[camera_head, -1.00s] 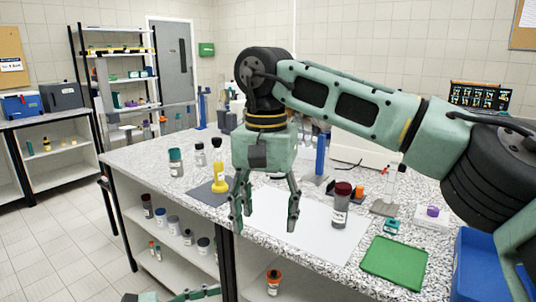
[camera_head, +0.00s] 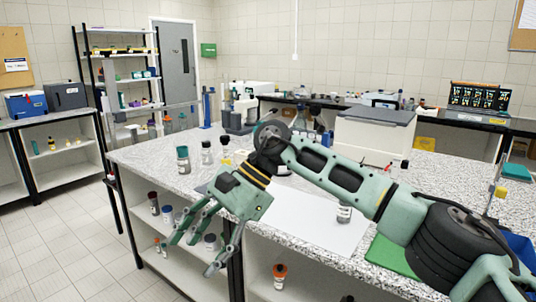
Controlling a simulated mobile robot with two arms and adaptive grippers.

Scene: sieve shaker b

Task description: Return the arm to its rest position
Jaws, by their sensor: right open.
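My right arm comes in from the right and bends down at its wrist. My right gripper (camera_head: 198,254) is open and empty. It tilts down to the left and hangs in front of the bench's near edge. Its fingers cover part of the shelf below the bench top. My left gripper is not in view.
The speckled bench (camera_head: 140,155) carries a teal-capped jar (camera_head: 183,160), a dark-capped jar (camera_head: 207,153), a white sheet (camera_head: 310,220) and a green mat (camera_head: 392,257). Jars stand on the shelf below, including an orange-capped one (camera_head: 280,277). The floor (camera_head: 75,240) at left is clear.

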